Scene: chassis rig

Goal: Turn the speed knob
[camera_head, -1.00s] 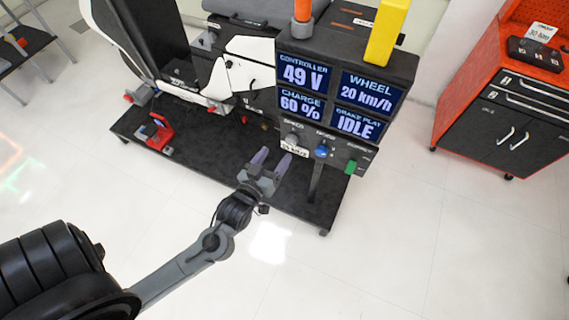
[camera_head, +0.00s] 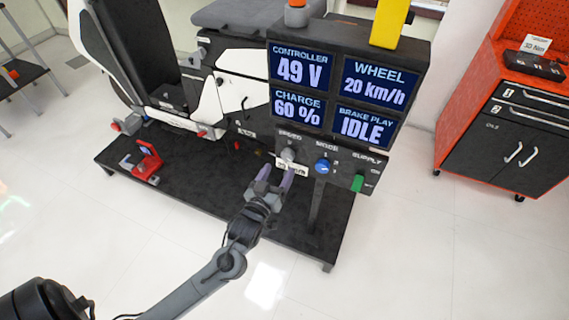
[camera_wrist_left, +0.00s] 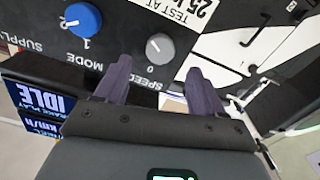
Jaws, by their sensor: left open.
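The speed knob (camera_head: 288,154) is a small grey dial on the black panel below the screens, at the left end of the control row. In the left wrist view the knob (camera_wrist_left: 159,46) shows upside down, with a 0 mark and the word SPEED by it. My left gripper (camera_head: 275,178) is open and empty, just below and in front of the knob. In the wrist view its two purple fingers (camera_wrist_left: 156,75) point toward the panel, with the knob between and beyond their tips. They look apart from it. My right gripper is not in view.
The blue mode knob (camera_head: 322,166) sits right of the speed knob, and the green supply switch (camera_head: 357,182) further right. Screens (camera_head: 337,96) read 49 V, 20 km/h, 60 % and IDLE. A red clamp (camera_head: 147,160) stands on the black platform (camera_head: 210,191). Floor in front is free.

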